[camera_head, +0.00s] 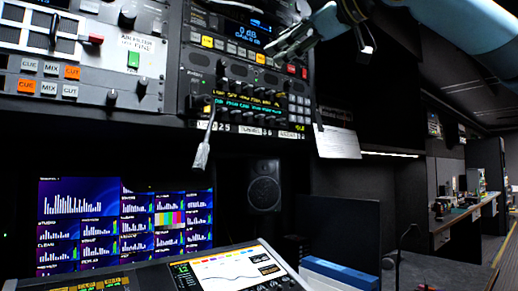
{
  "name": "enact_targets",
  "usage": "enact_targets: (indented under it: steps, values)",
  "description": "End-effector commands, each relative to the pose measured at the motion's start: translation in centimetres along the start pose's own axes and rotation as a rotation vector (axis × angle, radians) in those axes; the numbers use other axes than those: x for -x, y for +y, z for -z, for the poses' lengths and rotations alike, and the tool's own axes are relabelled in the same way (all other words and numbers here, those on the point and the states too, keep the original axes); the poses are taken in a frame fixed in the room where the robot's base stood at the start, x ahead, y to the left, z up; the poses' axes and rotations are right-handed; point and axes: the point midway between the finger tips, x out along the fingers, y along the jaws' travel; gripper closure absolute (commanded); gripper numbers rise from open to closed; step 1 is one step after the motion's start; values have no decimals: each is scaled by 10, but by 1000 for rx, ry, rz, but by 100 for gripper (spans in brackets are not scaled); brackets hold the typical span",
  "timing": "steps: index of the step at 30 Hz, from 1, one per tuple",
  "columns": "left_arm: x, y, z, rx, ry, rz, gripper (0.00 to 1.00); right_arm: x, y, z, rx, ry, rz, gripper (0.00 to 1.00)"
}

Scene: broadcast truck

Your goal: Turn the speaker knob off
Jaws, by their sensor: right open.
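My right arm comes in from the top right, and its right gripper (322,48) is open and empty. It hangs in front of the right part of the upper rack panel (221,62), next to a blue display. Small black knobs sit on this panel around a green and yellow readout (245,106). A larger black knob (127,15) is at the upper left. I cannot tell which knob is the speaker knob, as the labels are too small to read. A black speaker (264,187) stands below the panel. My left gripper is not in view.
A gooseneck microphone (203,150) hangs in front of the panel. Monitors with bar graphs (75,225) are at the lower left. A console with a lit screen (232,270) is in front. A paper sheet (337,142) hangs right of the rack. An aisle opens at the right.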

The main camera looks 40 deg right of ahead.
Motion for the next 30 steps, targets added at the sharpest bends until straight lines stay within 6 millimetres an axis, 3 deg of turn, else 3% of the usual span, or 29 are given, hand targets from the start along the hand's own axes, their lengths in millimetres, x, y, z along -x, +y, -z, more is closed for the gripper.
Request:
enact_targets:
  steps: [15,30]
  values:
    - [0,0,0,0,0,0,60,-56,-87,-37,-61,-47,135,49]
    - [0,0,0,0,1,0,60,-87,-183,-78,-145,-117,253,49]
